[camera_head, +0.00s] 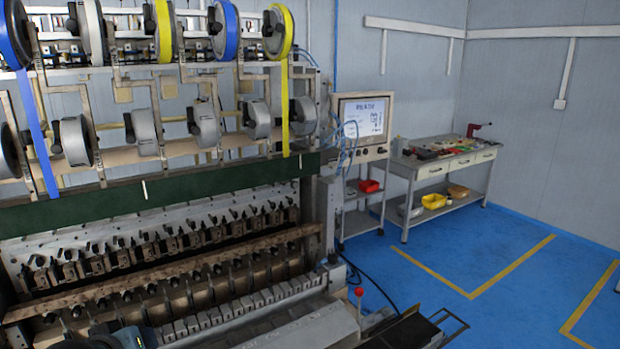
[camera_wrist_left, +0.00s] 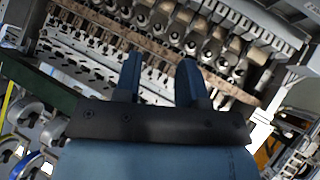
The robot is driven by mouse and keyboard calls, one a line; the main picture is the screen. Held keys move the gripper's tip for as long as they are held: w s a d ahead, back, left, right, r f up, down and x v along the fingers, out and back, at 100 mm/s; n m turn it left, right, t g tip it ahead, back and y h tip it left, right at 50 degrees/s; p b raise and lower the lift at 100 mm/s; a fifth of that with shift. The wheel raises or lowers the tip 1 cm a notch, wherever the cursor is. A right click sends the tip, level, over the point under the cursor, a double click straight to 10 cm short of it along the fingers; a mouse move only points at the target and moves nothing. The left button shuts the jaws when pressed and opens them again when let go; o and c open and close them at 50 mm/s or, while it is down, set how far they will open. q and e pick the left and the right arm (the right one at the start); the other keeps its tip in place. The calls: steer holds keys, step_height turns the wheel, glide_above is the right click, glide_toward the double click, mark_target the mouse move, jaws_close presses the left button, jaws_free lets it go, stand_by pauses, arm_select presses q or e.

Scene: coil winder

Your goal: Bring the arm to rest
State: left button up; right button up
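My left gripper (camera_wrist_left: 160,75) shows in the left wrist view with its two dark blue fingers apart and nothing between them. Beyond the fingers is the coil winder (camera_wrist_left: 205,45), with its rows of clamps; how far off it is I cannot tell. In the head view the coil winder (camera_head: 160,290) fills the left side, and only a small dark blue and black part of my left arm shows at the bottom edge. My right gripper is in neither view.
Spools with blue and yellow tape (camera_head: 283,30) sit above a dark green beam (camera_head: 150,195). A monitor (camera_head: 362,117) stands right of the machine. A workbench (camera_head: 425,170) with tools and a yellow bin (camera_head: 434,201) is at the back. The blue floor (camera_head: 500,260) is largely clear.

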arm_select(q)
steer(key=s+d+f+m+g, duration=0.1)
steer(key=s+f+m+g, duration=0.3)
steer(key=s+f, duration=0.65)
steer(key=s+d+f+m+g, duration=0.2)
steer(key=s+f+m+g, duration=0.15)
steer(key=s+f, duration=0.7)
steer(key=w+d+f+t+h, duration=0.1)
steer(key=d+f+t+h, duration=0.1)
steer(key=d+f+t, duration=0.1)
steer(key=w+d+f+m+t+h, duration=0.1)
steer(key=w+d+f+t, duration=0.1)
steer(key=f+t, duration=0.3)
step_height(320, 180, down, 3)
steer(key=shift+w+d+r+h, duration=0.2)
steer(key=shift+w+d+h, duration=0.1)
steer(key=shift+d+h, duration=0.15)
steer(key=shift+w+r, duration=0.1)
steer(key=shift+c, duration=0.2)
